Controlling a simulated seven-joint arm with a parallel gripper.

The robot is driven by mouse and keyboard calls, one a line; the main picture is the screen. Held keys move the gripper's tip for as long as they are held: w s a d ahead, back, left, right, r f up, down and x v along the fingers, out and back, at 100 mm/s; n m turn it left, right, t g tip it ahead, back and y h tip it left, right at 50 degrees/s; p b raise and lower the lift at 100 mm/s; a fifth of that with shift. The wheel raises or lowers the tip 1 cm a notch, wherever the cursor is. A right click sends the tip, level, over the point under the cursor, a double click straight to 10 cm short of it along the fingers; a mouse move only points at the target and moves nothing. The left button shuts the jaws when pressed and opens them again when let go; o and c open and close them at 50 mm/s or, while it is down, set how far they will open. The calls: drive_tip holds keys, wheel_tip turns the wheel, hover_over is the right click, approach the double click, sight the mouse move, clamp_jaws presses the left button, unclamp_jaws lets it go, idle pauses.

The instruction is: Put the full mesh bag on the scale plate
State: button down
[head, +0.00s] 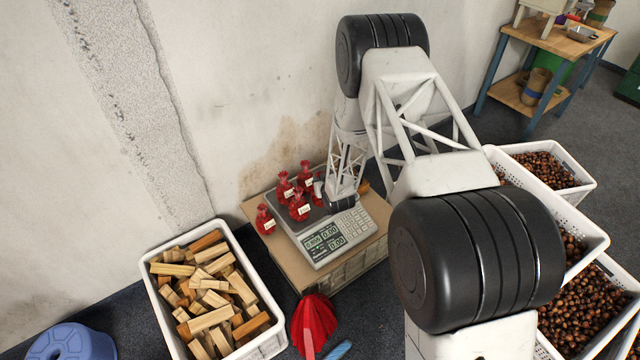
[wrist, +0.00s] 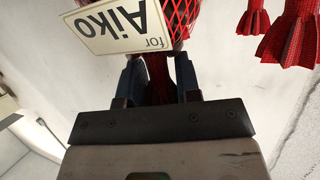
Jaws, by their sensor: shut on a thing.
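My gripper (wrist: 160,72) is shut on the gathered neck of a red mesh bag (wrist: 180,18) with a white tag (wrist: 125,28) reading "for Aiko". In the head view the lower end of my arm is over the right side of the scale (head: 322,243), and a red bag (head: 318,198) shows beside it, partly hidden. I cannot tell whether the held bag touches the grey plate (head: 283,212). Other tagged red bags (head: 299,208) stand upright on the plate, left of my gripper. Two bag ends (wrist: 290,40) show at the right of the wrist view.
One red bag (head: 265,221) stands left of the scale on the cardboard-coloured stand (head: 358,250). A white crate of wood blocks (head: 275,343) is front left; chestnut crates (head: 545,157) are right. A folded red item (head: 313,325) lies in front. The wall is close behind.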

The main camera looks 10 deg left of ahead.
drive_tip(key=shift+w+a+f, duration=0.1)
drive_tip(key=shift+w+a, duration=0.1)
drive_tip(key=shift+w, duration=0.25)
drive_tip(key=shift+w+a, duration=0.15)
drive_tip(key=shift+w, duration=0.3)
drive_tip(key=shift+f, duration=0.15)
drive_tip(key=shift+f, duration=1.7)
drive_tip(key=c, duration=0.8)
unclamp_jaws()
